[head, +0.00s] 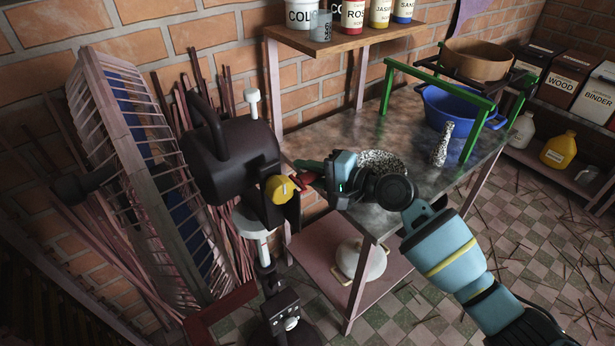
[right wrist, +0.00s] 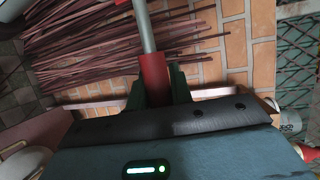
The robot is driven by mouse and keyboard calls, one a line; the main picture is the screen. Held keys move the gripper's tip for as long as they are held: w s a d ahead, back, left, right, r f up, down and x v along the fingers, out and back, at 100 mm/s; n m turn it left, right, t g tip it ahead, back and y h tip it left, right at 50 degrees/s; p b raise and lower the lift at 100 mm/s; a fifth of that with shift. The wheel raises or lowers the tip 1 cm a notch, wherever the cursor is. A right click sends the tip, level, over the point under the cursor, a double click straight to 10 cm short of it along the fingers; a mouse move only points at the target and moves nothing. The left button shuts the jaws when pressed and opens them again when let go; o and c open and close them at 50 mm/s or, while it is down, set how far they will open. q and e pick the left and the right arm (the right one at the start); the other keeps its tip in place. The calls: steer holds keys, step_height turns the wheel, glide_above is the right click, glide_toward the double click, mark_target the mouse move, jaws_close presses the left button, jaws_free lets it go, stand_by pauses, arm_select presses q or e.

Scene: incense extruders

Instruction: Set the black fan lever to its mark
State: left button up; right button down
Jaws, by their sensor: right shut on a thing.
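My right gripper (head: 309,174) reaches in from the right beside the black machine (head: 230,160), which has a yellow knob (head: 278,189) on its side. The gripper is shut on a red handle (head: 303,180). In the right wrist view the red handle (right wrist: 155,78) sits between the fingers at the end of a grey rod (right wrist: 145,28). I cannot make out a black fan lever or its mark; the handle in my grip looks red. My left gripper is not in view.
A slatted drying rack (head: 140,170) and thin sticks stand at the left against the brick wall. A metal-topped table (head: 405,115) holds a blue basin (head: 450,108), a green frame and a speckled bottle (head: 442,145). A white pot (head: 360,262) sits on its lower shelf.

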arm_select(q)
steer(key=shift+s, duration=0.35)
arm_select(e)
steer(key=shift+d+f, duration=0.1)
steer(key=c, duration=1.3)
jaws_free()
steer(key=shift+s, duration=0.15)
steer(key=shift+o, duration=0.2)
steer(key=shift+d, duration=0.15)
steer(key=v, duration=0.7)
steer(key=shift+s+d, duration=0.2)
steer(key=shift+s, duration=0.05)
